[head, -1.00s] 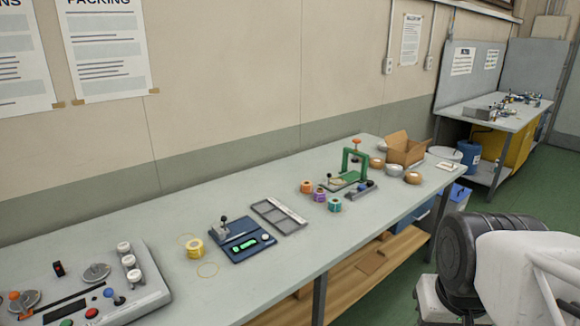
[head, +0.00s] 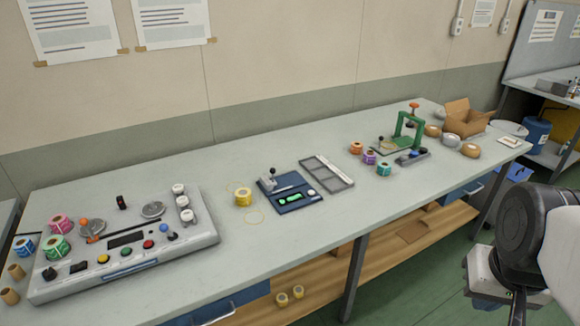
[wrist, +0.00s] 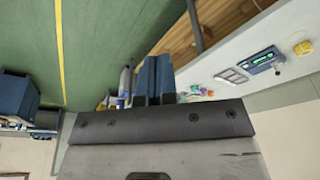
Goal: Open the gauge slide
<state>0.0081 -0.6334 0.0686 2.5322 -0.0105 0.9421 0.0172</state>
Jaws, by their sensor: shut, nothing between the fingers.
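The gauge (head: 290,200) is a blue unit with a lit green display, a round light button and a grey slide block with a black-knobbed lever (head: 270,176). It sits on the bench at mid-table in the head view. It also shows small at the upper right of the wrist view (wrist: 262,62). Whether its slide is open or shut cannot be told. My gripper (wrist: 157,62) shows in the wrist view with its two dark blue fingers shut together and empty. It is well apart from the gauge, off the bench's front side.
A grey control console (head: 125,250) is left of the gauge, with a yellow roll (head: 243,196) between. A grey frame tray (head: 328,172) lies right of it. Coloured rolls, a green press (head: 408,130) and a cardboard box (head: 466,115) stand farther right. The bench front is clear.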

